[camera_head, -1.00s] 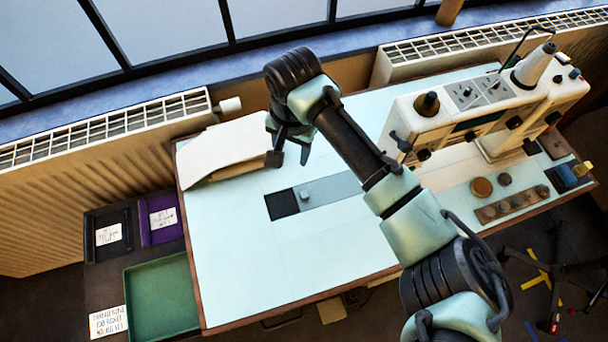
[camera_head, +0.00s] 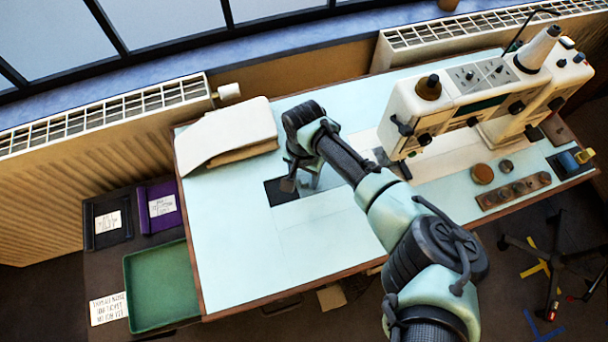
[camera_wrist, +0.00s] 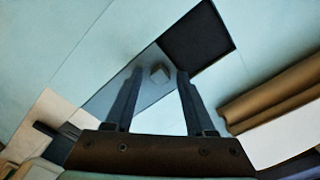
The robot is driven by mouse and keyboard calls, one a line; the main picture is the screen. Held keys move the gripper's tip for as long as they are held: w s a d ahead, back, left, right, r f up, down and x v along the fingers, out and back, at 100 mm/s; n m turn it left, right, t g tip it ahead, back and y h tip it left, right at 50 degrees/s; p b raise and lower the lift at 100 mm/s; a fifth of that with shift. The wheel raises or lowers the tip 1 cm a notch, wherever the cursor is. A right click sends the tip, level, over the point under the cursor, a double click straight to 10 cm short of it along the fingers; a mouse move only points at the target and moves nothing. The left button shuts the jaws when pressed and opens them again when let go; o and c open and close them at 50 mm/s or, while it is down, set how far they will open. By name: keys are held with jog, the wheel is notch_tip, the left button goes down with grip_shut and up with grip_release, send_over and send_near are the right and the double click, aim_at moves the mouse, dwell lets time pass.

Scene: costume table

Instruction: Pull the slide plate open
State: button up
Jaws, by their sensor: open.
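The slide plate (camera_wrist: 101,97) is a grey-blue strip set in the pale table top, seen in the wrist view. A small grey knob (camera_wrist: 160,74) stands on it near its end. A dark square opening (camera_head: 281,192) lies beside that end and also shows in the wrist view (camera_wrist: 197,42). My gripper (camera_head: 301,183) is over the plate's end, pointing down. In the wrist view its two fingers (camera_wrist: 160,72) are spread, with the knob in the gap between their tips. I cannot tell how far above the plate the tips are. In the head view my arm hides the knob and most of the plate.
A white sewing machine (camera_head: 470,105) stands right of my arm. A folded cream cloth (camera_head: 228,135) lies at the back left. A wooden strip with several knobs (camera_head: 515,190) is at the right. A green tray (camera_head: 160,288) is left of the table. The table's front left is clear.

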grip_shut()
dwell(0.3)
dwell(1.2)
